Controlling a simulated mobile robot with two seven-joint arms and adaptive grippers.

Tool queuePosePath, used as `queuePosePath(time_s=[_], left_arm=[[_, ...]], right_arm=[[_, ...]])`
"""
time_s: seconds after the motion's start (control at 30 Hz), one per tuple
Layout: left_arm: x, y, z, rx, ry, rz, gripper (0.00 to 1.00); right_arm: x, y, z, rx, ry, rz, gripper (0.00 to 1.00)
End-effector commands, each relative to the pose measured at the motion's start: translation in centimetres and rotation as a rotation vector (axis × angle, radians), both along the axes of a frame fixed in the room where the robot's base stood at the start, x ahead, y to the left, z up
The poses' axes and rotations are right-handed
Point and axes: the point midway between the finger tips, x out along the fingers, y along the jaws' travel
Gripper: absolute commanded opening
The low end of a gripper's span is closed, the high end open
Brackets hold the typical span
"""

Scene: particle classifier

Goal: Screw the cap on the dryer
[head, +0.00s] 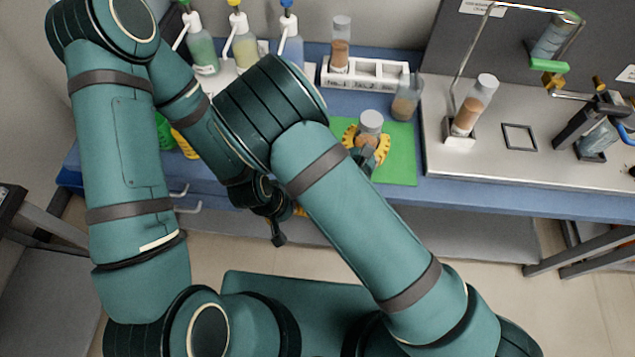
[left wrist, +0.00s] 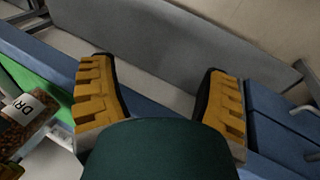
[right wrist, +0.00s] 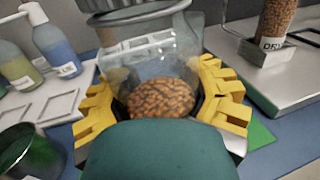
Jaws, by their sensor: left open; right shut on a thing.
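A clear container (head: 370,123) with brown pellets stands upright over the green mat. My right gripper (head: 366,148) is shut on it, with yellow fingers on both sides. In the right wrist view the container (right wrist: 160,97) has a grey ridged cap-like piece (right wrist: 145,14) at its top; I cannot tell whether that is screwed on. A pellet-filled tube (head: 472,112), labelled DRY in the right wrist view (right wrist: 275,35), stands in a holder on the metal platform. My left gripper (left wrist: 158,75) is open and empty near the table's front edge; the arms mostly hide it in the head view.
The green mat (head: 402,165) lies on the blue table. A clear beaker with brown contents (head: 405,100) is behind the held container. A white rack (head: 385,75) and several pump bottles (head: 243,50) stand at the back. My arms cross closely over the table's front.

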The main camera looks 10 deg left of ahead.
Motion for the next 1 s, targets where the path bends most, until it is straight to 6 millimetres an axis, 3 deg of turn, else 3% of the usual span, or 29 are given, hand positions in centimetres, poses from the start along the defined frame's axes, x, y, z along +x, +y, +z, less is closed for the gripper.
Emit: queuePosePath(time_s=[0.2,0.33,0.63,0.67,0.73,1.0], left_arm=[[0.0,0.0,0.0,0.0,0.0,-0.001,0.76],[0.0,0.0,0.0,0.0,0.0,-0.001,0.76],[0.0,0.0,0.0,0.0,0.0,-0.001,0.76],[0.0,0.0,0.0,0.0,0.0,-0.001,0.72],[0.0,0.0,0.0,0.0,0.0,-0.001,0.47],[0.0,0.0,0.0,0.0,-0.001,-0.002,0.46]], right_arm=[[-1.1,-8.0,1.3,-0.002,0.002,-0.17,0.0],[-1.9,-10.9,1.7,-0.002,0.0,-0.234,0.0],[-2.1,-11.7,1.9,-0.001,-0.001,-0.253,0.0],[-2.1,-11.7,1.9,-0.001,-0.001,-0.253,0.0],[-2.1,-11.7,1.9,-0.001,-0.001,-0.253,0.0],[-2.1,-11.7,1.9,-0.001,-0.001,-0.252,0.0]])
